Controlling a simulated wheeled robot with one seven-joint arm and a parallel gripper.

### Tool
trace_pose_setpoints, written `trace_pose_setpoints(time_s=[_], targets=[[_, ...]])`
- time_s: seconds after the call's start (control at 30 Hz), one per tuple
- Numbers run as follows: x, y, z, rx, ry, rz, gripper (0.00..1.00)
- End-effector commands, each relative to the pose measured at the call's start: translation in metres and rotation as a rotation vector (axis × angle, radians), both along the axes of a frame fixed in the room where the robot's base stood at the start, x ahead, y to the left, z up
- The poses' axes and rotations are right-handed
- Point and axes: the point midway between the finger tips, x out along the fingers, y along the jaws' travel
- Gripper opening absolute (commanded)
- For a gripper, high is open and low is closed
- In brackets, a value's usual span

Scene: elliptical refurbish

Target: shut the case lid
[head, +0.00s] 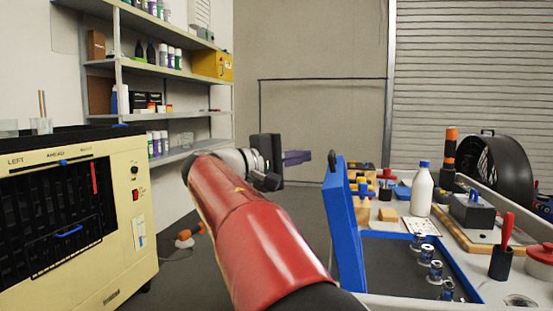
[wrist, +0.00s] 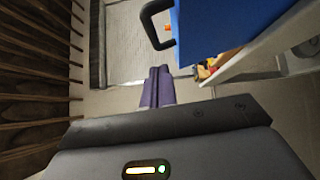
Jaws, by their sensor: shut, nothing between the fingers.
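The blue case lid (head: 347,230) stands open, close to upright, on the left side of the case (head: 392,262). The case has a blue rim, a dark inside and several small silver-and-blue parts. A black handle (head: 332,161) is at the lid's top edge. My gripper (head: 308,156) has purple fingers, shut and empty, to the left of the lid and near handle height. In the wrist view the shut fingers (wrist: 156,75) point toward the black handle (wrist: 151,28) and the blue lid (wrist: 212,24), with a gap between them. My arm does not cover the lid.
The case sits on a bench with a white bottle (head: 421,190), a dark grey box (head: 473,212), a red-handled tool (head: 506,231) and a black fan (head: 498,168). A cream machine (head: 128,225) and shelves (head: 160,73) stand at the left. Open floor lies beyond my arm.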

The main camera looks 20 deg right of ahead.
Motion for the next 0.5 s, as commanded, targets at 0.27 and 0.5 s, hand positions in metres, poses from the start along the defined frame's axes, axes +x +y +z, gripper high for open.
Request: trace_pose_setpoints(time_s=[0.27,0.5], targets=[[-0.018,-0.023,0.002,0.001,-0.002,0.002,0.00],[-0.019,-0.025,0.002,0.001,-0.002,0.002,0.00]])
